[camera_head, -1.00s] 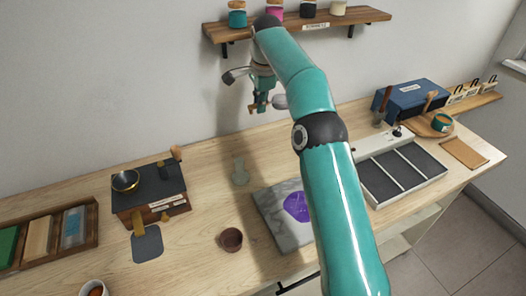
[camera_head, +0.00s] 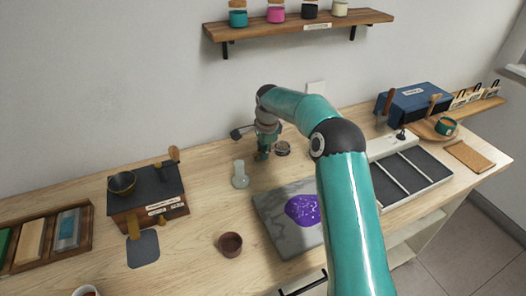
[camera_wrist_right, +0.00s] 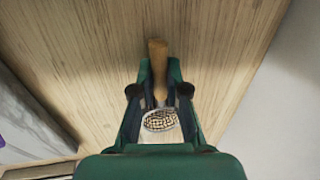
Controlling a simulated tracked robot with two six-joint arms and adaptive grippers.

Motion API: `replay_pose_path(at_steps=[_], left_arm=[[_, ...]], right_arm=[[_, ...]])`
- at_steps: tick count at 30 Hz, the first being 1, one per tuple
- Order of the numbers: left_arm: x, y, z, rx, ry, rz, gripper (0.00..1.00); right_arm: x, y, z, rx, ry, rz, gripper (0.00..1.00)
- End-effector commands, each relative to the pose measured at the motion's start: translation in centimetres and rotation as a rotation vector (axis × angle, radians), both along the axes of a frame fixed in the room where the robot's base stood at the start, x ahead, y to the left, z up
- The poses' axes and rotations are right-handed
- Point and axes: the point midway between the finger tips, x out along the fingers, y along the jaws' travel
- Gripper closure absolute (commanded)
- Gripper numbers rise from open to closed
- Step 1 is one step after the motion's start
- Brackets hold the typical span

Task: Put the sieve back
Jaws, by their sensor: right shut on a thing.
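My right gripper (camera_head: 263,153) points down over the back of the table, behind and left of the marble slab. It is shut on the sieve, a small tool with a round mesh head. The sieve (camera_head: 282,148) shows just right of the fingers in the head view. In the right wrist view the mesh of the sieve (camera_wrist_right: 160,121) and its wooden handle (camera_wrist_right: 157,68) lie between the green fingers (camera_wrist_right: 158,85). I cannot tell whether the sieve touches the table. My left gripper is not in view.
A clear glass vessel (camera_head: 240,175) stands close left of the gripper. A marble slab (camera_head: 275,225) with a purple patch (camera_head: 302,210) and a brown cup (camera_head: 230,244) are nearer. A shelf with jars (camera_head: 300,30) hangs above. A divided tray (camera_head: 400,170) stands right.

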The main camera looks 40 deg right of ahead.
Motion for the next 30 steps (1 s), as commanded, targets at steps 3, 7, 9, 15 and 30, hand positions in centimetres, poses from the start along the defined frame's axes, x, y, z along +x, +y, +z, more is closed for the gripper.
replay_pose_path(at_steps=[3,7,9,15,30], left_arm=[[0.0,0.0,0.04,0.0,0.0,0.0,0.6],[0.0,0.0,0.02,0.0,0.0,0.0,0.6],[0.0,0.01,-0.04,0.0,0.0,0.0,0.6],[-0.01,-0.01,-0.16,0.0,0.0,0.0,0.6],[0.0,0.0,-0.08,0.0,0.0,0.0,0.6]], right_arm=[[0.02,0.0,-0.32,-0.001,-0.002,0.0,1.0],[0.03,0.01,-0.3,-0.001,-0.002,0.0,1.0],[0.03,0.01,-0.37,0.0,-0.001,0.0,1.0],[0.03,0.03,-0.54,0.0,-0.001,0.0,0.68],[-0.03,0.09,0.16,0.0,-0.001,0.001,0.61]])
